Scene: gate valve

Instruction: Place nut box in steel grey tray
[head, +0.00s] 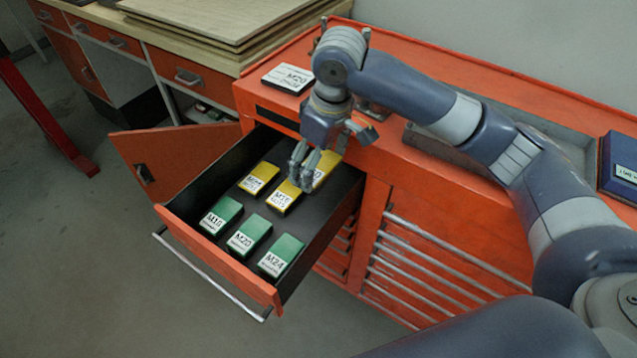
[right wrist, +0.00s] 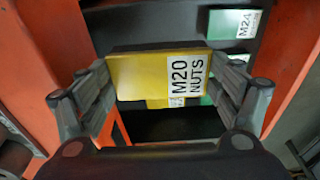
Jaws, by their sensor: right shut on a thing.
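My right gripper (head: 304,172) is over the open drawer, with its fingers pointing down. It is shut on the yellow M20 nuts box (head: 326,165), which is partly hidden by the fingers. In the right wrist view the box (right wrist: 145,77) sits between the two fingers (right wrist: 165,85), its white "M20 NUTS" label readable. The box appears raised above the drawer floor. The steel grey tray (head: 577,150) lies on top of the orange cabinet, to the right, and my right arm hides much of it. My left gripper is not in view.
The drawer (head: 213,258) holds two other yellow boxes, one here (head: 259,178), and several green boxes (head: 250,235). A white-labelled M20 box (head: 287,78) and a dark blue box (head: 619,167) are on the cabinet top. An orange door (head: 175,163) hangs open left of the drawer.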

